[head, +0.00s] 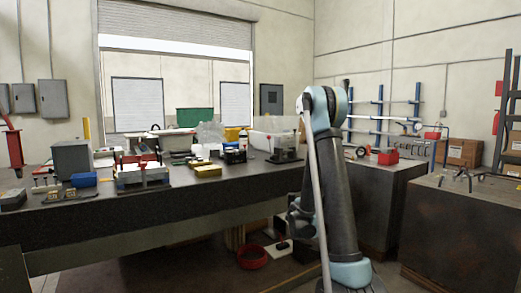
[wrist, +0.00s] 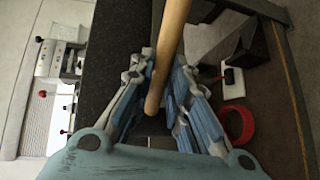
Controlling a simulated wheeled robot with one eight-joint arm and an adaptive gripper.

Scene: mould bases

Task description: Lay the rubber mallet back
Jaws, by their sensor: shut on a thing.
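In the wrist view my gripper (wrist: 172,75) is shut on a pale wooden handle (wrist: 166,60), which I take to be the rubber mallet's. The handle runs from between the fingers up past the top edge of the picture, so the mallet's head is out of view there. In the head view my gripper (head: 296,218) is low beside the front edge of the dark workbench (head: 130,212), partly hidden by my arm. The mallet cannot be made out in the head view.
The workbench carries trays, boxes and several tools, with bare room along its front. A red ring (head: 252,257) lies below the bench; it also shows in the wrist view (wrist: 238,123). Dark cabinets (head: 455,230) stand at the right.

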